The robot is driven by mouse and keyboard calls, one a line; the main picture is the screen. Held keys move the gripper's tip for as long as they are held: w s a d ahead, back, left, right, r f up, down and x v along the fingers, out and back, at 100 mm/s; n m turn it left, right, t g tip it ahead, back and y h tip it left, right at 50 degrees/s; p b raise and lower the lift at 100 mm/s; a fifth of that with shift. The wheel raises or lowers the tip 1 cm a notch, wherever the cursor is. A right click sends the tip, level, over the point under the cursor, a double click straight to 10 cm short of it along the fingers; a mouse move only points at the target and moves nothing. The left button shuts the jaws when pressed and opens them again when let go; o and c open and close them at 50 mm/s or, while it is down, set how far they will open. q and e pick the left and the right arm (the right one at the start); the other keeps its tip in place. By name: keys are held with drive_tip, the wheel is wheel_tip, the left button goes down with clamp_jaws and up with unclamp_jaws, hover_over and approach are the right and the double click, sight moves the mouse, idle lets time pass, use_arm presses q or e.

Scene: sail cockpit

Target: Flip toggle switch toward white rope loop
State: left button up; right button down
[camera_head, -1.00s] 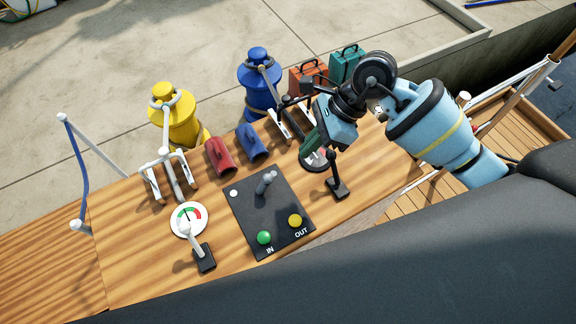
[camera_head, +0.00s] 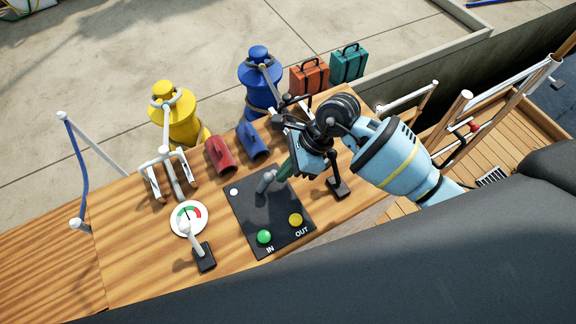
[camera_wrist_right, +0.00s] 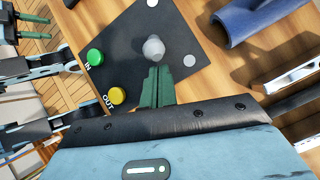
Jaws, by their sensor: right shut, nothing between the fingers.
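The grey toggle switch (camera_head: 266,182) stands on the black panel (camera_head: 270,220) in the head view, tilted up and to the right. It also shows in the right wrist view (camera_wrist_right: 154,49). My right gripper (camera_head: 281,174) is shut and empty, its green fingertips right beside the toggle on its right side. In the right wrist view the fingertips (camera_wrist_right: 158,78) are just below the toggle head; I cannot tell whether they touch.
Green (camera_head: 264,237) and yellow (camera_head: 295,220) buttons sit on the panel's near edge. A black upright lever (camera_head: 337,186) stands close under my right arm. Red (camera_head: 219,154) and blue (camera_head: 251,143) tubes lie behind the panel. A gauge (camera_head: 189,219) is to the left.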

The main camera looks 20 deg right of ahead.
drive_tip(key=shift+r, duration=0.1)
drive_tip(key=shift+a+r+h+p, duration=0.15)
drive_tip(key=shift+a+h+p, duration=0.05)
drive_tip(key=shift+h+p, duration=0.15)
